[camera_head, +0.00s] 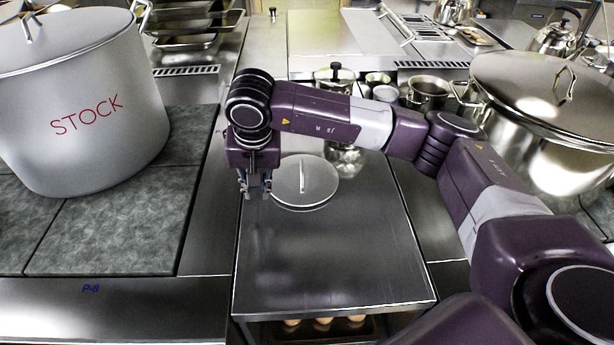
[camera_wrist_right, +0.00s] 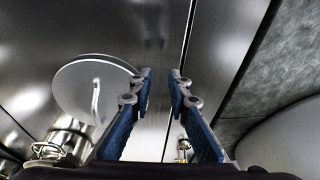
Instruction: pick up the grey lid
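The grey lid (camera_head: 321,178) is a flat round disc with an arched bar handle, lying on the steel worktop (camera_head: 330,255) in the middle of the head view. It also shows left of the fingers in the right wrist view (camera_wrist_right: 73,84), handle visible. My right gripper (camera_head: 255,190) points down just left of the lid, over the worktop's left edge. In the right wrist view its blue-padded fingers (camera_wrist_right: 161,74) are apart with nothing between them. I cannot tell its exact height above the worktop. My left gripper is in neither view.
A big pot marked STOCK (camera_head: 120,75) stands on grey tiles (camera_head: 115,240) at left. A large lidded pot (camera_head: 560,160) stands at right. Small steel pots (camera_head: 428,92) sit behind my right arm. The worktop's front half is clear.

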